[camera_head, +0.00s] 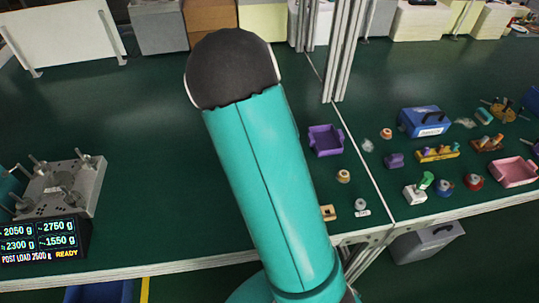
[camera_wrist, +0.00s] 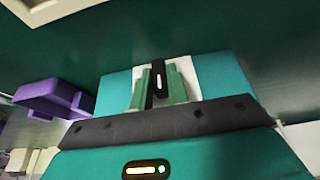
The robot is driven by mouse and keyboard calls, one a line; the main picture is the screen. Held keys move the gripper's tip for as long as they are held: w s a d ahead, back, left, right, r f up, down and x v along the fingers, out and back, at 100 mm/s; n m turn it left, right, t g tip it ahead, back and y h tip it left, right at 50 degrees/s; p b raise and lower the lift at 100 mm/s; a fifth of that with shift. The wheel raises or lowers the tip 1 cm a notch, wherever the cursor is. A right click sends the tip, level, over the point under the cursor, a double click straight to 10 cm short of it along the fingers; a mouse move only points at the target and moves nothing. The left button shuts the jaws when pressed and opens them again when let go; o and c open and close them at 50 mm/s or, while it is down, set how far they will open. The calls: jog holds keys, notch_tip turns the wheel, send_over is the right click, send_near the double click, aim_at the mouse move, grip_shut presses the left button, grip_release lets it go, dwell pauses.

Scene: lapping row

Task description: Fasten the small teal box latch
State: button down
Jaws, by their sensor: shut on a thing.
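In the wrist view, my gripper (camera_wrist: 158,72) has its two green fingers close together, on either side of a dark upright piece with a pale slot, which looks like the latch (camera_wrist: 158,80). Behind the fingers is a white plate. A wide teal surface (camera_wrist: 222,76), seemingly the small teal box, spreads to both sides. I cannot tell whether the latch is fastened. My dark, bolted gripper body hides the lower part. In the head view, my teal arm hides the gripper, and I cannot make out the box.
A purple tray (camera_head: 325,140) stands right of my arm; a purple thing (camera_wrist: 48,96) shows left in the wrist view. Several small items and a blue case (camera_head: 424,121) crowd the right bench. Metal posts (camera_head: 345,50) rise behind.

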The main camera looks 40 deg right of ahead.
jog(key=shift+w+d+r, duration=0.1)
jog(key=shift+w+r, duration=0.05)
jog(key=c, duration=1.4)
grip_release()
jog(key=shift+o, duration=0.2)
jog(key=v, duration=1.3)
jog(key=shift+r, duration=0.3)
jog(key=shift+s, duration=0.25)
jog(key=shift+w+a, duration=0.1)
jog(key=shift+a, duration=0.15)
